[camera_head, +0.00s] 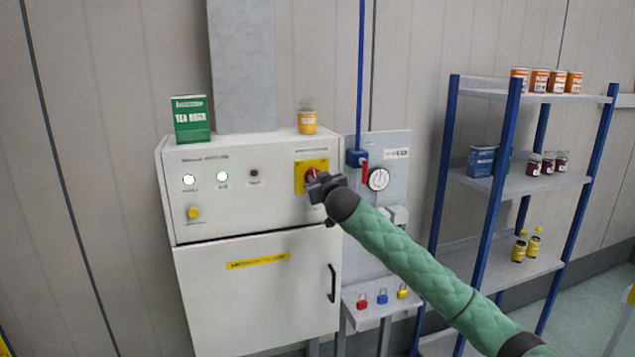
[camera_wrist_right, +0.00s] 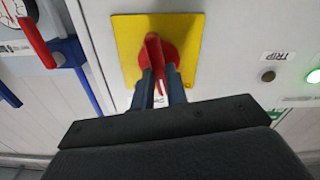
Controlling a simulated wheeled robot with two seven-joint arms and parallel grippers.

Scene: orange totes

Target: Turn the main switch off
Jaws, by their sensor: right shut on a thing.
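The main switch is a red rotary handle (camera_head: 311,174) on a yellow plate (camera_head: 325,164) at the right of the white cabinet's upper panel. In the right wrist view the red handle (camera_wrist_right: 154,50) stands out from the yellow plate (camera_wrist_right: 190,40). My right gripper (camera_head: 316,184) is at the switch, and its two fingers (camera_wrist_right: 160,88) are shut on the red handle. In the head view the gripper covers much of the handle. The handle's position marking cannot be read. My left gripper does not show.
The cabinet (camera_head: 250,300) carries a green tea box (camera_head: 190,120) and a yellow-labelled jar (camera_head: 307,120) on top. A red lever (camera_head: 364,171) and a gauge (camera_head: 378,179) sit just right. Padlocks (camera_head: 382,297) rest below. A blue-framed shelf (camera_head: 484,210) stands further right.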

